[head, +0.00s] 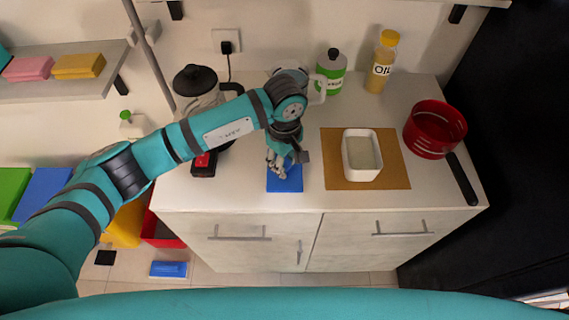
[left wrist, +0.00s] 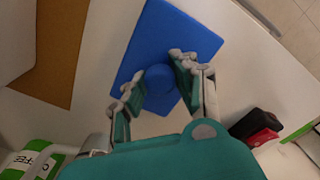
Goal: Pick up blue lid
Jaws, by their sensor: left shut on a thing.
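The blue lid (head: 291,185) is a flat blue rectangle at the counter's front edge, just left of the brown board. In the left wrist view the lid (left wrist: 165,40) has a round blue knob (left wrist: 159,82). My left gripper (head: 280,168) points down over the lid. My right gripper is not in view.
A white container (head: 348,172) stands open on the brown board (head: 396,170). A red pot (head: 434,130) with a black handle is at the right. An oil bottle (head: 382,65) and a green-labelled jar (head: 331,72) stand at the back. A blender (head: 196,88) is at the left.

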